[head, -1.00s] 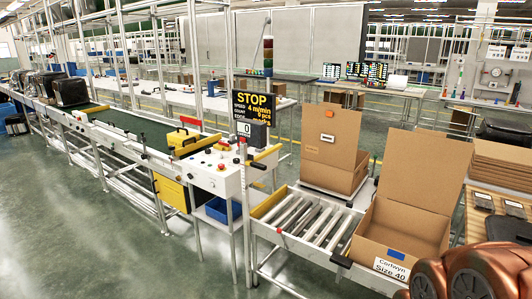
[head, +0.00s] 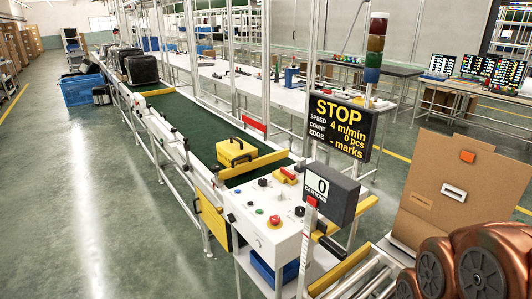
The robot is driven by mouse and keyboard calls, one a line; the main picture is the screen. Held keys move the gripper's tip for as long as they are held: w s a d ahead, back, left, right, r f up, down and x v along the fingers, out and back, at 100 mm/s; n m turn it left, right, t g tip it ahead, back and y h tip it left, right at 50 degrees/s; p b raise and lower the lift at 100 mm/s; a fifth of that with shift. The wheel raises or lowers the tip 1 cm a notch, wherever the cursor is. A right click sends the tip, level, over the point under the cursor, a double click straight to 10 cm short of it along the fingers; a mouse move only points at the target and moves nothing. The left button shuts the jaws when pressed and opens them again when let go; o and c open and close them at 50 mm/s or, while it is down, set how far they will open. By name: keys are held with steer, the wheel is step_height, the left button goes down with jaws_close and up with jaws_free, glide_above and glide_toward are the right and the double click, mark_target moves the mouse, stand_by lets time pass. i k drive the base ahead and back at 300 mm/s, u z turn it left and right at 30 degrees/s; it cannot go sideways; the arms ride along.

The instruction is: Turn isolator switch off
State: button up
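The white control panel (head: 262,212) stands at the near end of the conveyor and carries several knobs and buttons. A red button (head: 275,221) sits near its front. A red-and-yellow control (head: 288,173) sits at its back edge and looks like a rotary isolator, but its handle position is too small to tell. Copper-coloured links of my arm show at the lower right, apart from the panel. My gripper is not in view.
A display reading STOP (head: 341,124) and a grey counter box (head: 330,195) reading 0 stand right of the panel. A yellow box (head: 236,152) sits on the green belt (head: 185,138). An open cardboard box (head: 455,190) stands at right.

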mark_target(290, 175)
steer(key=u, duration=0.15)
steer(key=i, duration=0.9)
steer(key=u, duration=0.1)
steer(key=k, duration=0.4)
steer(key=u, duration=1.4)
steer(key=i, duration=1)
steer(key=z, duration=0.45)
